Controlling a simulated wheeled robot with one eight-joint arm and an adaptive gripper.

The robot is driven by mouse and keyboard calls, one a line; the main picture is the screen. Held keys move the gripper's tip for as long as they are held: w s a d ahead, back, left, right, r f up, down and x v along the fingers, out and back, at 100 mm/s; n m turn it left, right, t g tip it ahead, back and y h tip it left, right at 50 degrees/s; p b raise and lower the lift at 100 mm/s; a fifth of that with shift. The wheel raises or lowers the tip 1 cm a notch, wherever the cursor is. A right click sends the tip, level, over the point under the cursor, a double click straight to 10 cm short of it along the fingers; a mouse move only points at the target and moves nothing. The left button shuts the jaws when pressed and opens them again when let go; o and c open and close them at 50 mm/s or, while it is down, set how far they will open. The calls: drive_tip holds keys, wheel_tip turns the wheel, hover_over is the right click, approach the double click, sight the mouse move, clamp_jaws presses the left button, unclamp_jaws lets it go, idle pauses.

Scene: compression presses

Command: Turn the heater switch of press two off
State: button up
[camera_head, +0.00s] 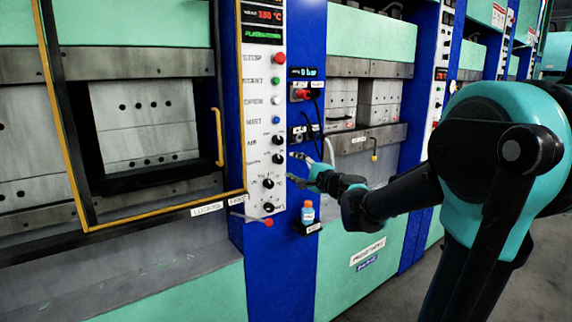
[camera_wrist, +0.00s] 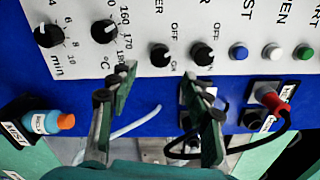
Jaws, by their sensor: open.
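The heater switch is a black knob (camera_head: 278,159) on the white control panel (camera_head: 262,100), below the air knob (camera_head: 278,140). In the wrist view the heater knob (camera_wrist: 160,55) shows between my two fingers, with OFF and ON printed beside it. Its light mark seems to point toward ON. The air knob (camera_wrist: 203,53) is just right of it, near the right fingertip. My gripper (camera_head: 296,168) is open and empty, its fingertips close to the panel's right edge; it also shows in the wrist view (camera_wrist: 163,82). I cannot tell contact.
A blue bottle (camera_head: 307,212) stands on a small holder below my gripper. A red plug (camera_wrist: 270,98) with a black cable sticks out near the right finger. A yellow-framed press door (camera_head: 150,209) is left.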

drive_tip(key=shift+v, duration=2.35)
drive_tip(key=s+d+f+n+g+h, duration=0.2)
drive_tip(key=s+f+n+g+h, duration=0.3)
drive_tip(key=s+f, duration=0.6)
drive_tip(key=s+d+f+n+g+h, duration=0.1)
drive_tip(key=s+d+f+n+g, duration=0.4)
drive_tip(key=f, duration=1)
drive_tip(key=s+d+f+n+h, duration=0.3)
drive_tip(key=s+d+f, duration=0.3)
drive_tip(key=s, duration=0.4)
drive_tip(key=shift+d+f+n+h, duration=0.3)
drive_tip(key=shift+d+h, duration=0.25)
drive_tip(key=shift+h, duration=0.25)
